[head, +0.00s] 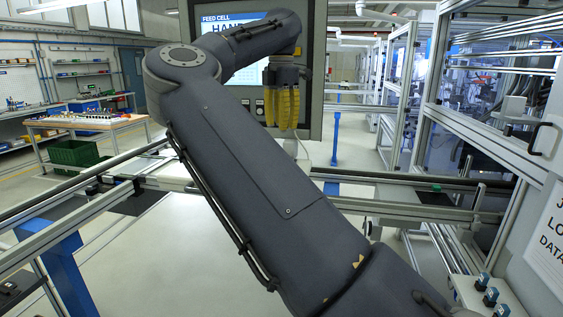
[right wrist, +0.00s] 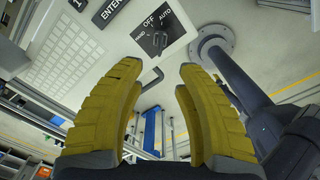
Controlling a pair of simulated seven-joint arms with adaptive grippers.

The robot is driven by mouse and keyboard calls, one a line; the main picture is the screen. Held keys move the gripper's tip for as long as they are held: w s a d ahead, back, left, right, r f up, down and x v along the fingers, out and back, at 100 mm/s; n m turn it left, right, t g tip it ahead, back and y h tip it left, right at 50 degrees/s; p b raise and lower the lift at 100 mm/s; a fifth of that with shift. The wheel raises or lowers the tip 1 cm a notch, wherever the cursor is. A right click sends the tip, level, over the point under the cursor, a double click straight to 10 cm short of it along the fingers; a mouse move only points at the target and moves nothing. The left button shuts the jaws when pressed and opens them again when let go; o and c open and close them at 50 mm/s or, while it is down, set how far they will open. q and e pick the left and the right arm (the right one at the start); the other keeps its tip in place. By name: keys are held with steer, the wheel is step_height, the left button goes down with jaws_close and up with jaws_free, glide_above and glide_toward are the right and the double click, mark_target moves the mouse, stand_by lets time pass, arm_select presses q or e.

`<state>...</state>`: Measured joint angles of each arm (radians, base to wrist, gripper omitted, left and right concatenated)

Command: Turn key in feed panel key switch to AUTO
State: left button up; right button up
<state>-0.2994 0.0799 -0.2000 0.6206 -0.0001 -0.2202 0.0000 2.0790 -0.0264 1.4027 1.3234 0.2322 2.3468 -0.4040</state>
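The feed panel (head: 315,60) stands upright behind my right arm in the head view; its screen reads FEED CELL and HAN, partly covered. The key switch (right wrist: 156,41) shows near the top of the right wrist view, on a dark plate marked HAND, OFF and AUTO. A dark key or knob is at its middle; its exact pointing is hard to tell. My right gripper (head: 281,118) has yellow fingers hanging in front of the panel's lower part. In the right wrist view its fingers (right wrist: 159,72) are apart, empty, and below the switch in the picture. My left gripper is not in view.
A keypad (right wrist: 75,65) and an ENTER key (right wrist: 97,10) lie left of the switch in the right wrist view. A conveyor rail (head: 400,180) crosses below the panel. A framed machine cell (head: 490,100) stands at the right. A workbench (head: 90,122) is at back left.

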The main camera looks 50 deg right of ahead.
step_height(320, 180, down, 13)
steer(key=shift+r, duration=0.15)
stand_by(0.4)
steer(key=shift+c, duration=0.2)
jaws_close()
steer(key=m, duration=0.4)
steer(key=shift+m, duration=0.4)
steer(key=m, duration=0.4)
steer(key=shift+m, duration=0.7)
